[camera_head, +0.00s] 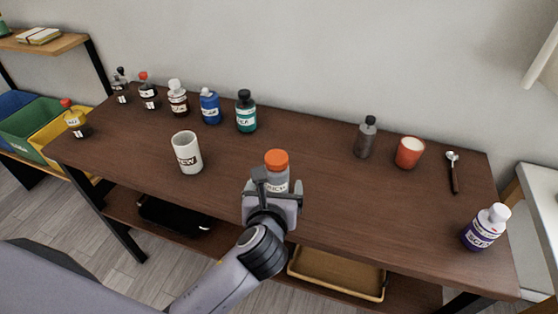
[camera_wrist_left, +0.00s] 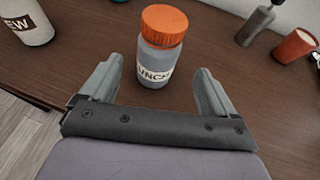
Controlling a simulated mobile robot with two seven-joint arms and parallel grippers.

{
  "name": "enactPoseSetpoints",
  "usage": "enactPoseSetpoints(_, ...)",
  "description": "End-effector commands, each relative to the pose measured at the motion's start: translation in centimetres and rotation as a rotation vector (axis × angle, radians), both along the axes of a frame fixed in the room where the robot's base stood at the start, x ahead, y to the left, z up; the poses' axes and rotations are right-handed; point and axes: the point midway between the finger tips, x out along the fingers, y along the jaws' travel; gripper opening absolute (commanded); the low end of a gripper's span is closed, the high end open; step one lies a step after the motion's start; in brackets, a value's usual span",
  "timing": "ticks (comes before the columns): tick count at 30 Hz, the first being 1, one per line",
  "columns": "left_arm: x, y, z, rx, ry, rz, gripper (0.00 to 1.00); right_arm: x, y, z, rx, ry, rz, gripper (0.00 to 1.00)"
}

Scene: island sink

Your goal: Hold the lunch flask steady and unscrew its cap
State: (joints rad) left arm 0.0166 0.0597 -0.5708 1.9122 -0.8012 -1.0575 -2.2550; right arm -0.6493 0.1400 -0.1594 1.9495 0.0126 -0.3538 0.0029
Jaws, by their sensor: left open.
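The lunch flask (camera_head: 277,173) stands upright near the middle of the brown table, with an orange cap (camera_head: 276,158) on top. In the left wrist view its grey body (camera_wrist_left: 160,60) bears a partly visible "LUNCH" label, and the orange cap (camera_wrist_left: 164,24) sits on it. My left gripper (camera_head: 273,187) is open at the near side of the flask. In the left wrist view its fingers lie on either side of the flask's lower body, with a visible gap on each side. In the head view the gripper hides the flask's lower part. My right gripper is not in view.
A white mug (camera_head: 187,153) stands left of the flask. Several bottles, including a teal one (camera_head: 246,113), line the back left. A grey bottle (camera_head: 365,138), red cup (camera_head: 409,153), spoon (camera_head: 454,172) and purple bottle (camera_head: 484,229) are at right. Table around the flask is clear.

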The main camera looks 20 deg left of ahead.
Motion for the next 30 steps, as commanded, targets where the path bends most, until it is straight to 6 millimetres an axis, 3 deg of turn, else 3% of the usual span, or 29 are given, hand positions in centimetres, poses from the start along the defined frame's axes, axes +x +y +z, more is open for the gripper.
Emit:
enactPoseSetpoints(8,1.8,0.2,-0.6,-0.004,0.000,-0.001,0.89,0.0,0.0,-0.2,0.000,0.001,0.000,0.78)
enactPoseSetpoints(18,5.9,1.5,-1.7,-0.006,0.000,-0.002,0.89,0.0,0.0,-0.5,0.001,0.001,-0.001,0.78)
enactPoseSetpoints(29,6.6,1.7,-2.0,-0.006,0.001,-0.002,0.89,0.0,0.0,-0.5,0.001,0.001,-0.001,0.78)
enactPoseSetpoints(30,6.6,1.7,-2.0,-0.006,0.001,-0.002,0.80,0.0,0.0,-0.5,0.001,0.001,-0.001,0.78)
